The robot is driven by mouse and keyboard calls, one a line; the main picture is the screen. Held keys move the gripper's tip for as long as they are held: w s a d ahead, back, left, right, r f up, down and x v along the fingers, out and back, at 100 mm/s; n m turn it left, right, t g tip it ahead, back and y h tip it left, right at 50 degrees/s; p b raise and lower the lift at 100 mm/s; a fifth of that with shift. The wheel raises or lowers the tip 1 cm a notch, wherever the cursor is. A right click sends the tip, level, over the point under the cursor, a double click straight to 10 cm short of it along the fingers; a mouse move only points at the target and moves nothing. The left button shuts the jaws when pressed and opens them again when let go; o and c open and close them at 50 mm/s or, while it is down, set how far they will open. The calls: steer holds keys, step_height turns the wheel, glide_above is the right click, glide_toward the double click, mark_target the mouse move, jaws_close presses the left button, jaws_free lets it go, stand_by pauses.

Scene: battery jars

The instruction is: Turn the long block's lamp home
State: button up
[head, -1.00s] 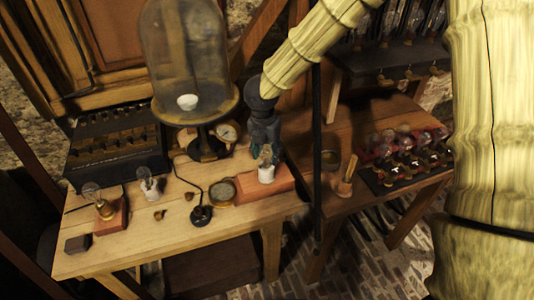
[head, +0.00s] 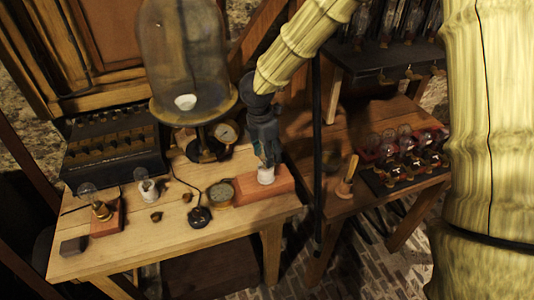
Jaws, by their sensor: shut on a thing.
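The long block (head: 283,183) is a reddish-brown slab at the right end of the wooden table. A white lamp socket (head: 265,177) stands upright on it. My gripper (head: 265,158) reaches down from above and is shut on the lamp in that socket. The fingers hide most of the lamp's glass, and I cannot tell how deep it sits in the socket.
A glass dome (head: 183,55) on a dark stand rises left of my arm. A short block with a bulb (head: 103,210) and another white socket (head: 147,187) stand further left. The table (head: 165,240) is bare in front.

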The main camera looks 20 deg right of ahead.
steer(key=m+b, duration=0.1)
steer(key=m, duration=0.4)
steer(key=shift+s+m+g, duration=0.15)
steer(key=shift+m+g, duration=0.15)
steer(key=shift+m, duration=0.1)
steer(key=o, duration=1.2)
steer(key=shift+r, duration=0.1)
